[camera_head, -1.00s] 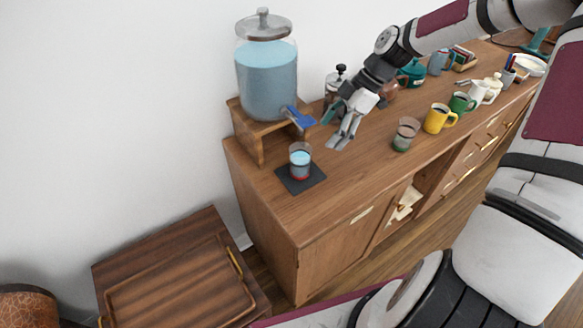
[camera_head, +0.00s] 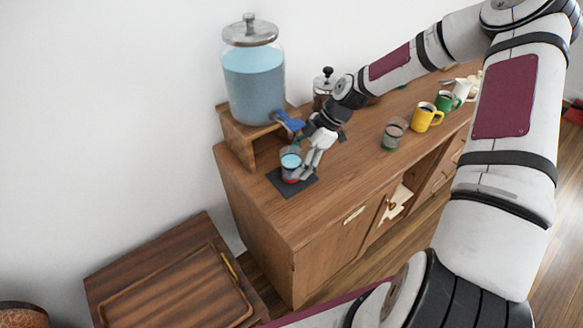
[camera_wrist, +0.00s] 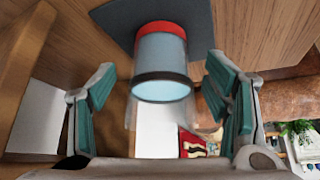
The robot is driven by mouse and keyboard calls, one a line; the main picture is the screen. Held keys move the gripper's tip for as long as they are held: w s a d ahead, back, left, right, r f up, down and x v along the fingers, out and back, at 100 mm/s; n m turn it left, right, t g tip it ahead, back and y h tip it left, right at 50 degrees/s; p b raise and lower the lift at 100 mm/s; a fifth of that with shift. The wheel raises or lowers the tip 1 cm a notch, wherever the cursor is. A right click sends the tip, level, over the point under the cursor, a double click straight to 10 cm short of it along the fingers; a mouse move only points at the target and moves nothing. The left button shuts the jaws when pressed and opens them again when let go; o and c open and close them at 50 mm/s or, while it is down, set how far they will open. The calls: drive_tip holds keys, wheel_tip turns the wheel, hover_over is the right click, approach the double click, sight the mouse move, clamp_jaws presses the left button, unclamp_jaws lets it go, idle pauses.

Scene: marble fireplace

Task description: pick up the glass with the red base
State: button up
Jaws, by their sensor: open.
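The glass with the red base (camera_head: 291,164) stands on a dark square mat (camera_head: 282,184) on the wooden sideboard and holds light blue liquid. In the wrist view the glass (camera_wrist: 162,65) appears with its red base at the top and its dark rim towards me. My gripper (camera_head: 300,168) is at the glass in the head view, partly covering its right side. In the wrist view my gripper (camera_wrist: 165,90) is open, with one teal-padded finger to each side of the glass. Gaps show between the fingers and the glass.
A large drink dispenser (camera_head: 255,80) with a blue tap (camera_head: 288,121) stands on a wooden stand (camera_head: 240,140) just behind the glass. A glass with a green base (camera_head: 393,134) and a yellow mug (camera_head: 427,117) stand to the right. The sideboard's front is clear.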

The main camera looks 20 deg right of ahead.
sight(291, 167)
drive_tip(key=x, duration=0.3)
drive_tip(key=shift+a+f, duration=0.1)
drive_tip(key=shift+a, duration=0.05)
clamp_jaws()
drive_tip(key=shift+r, duration=0.35)
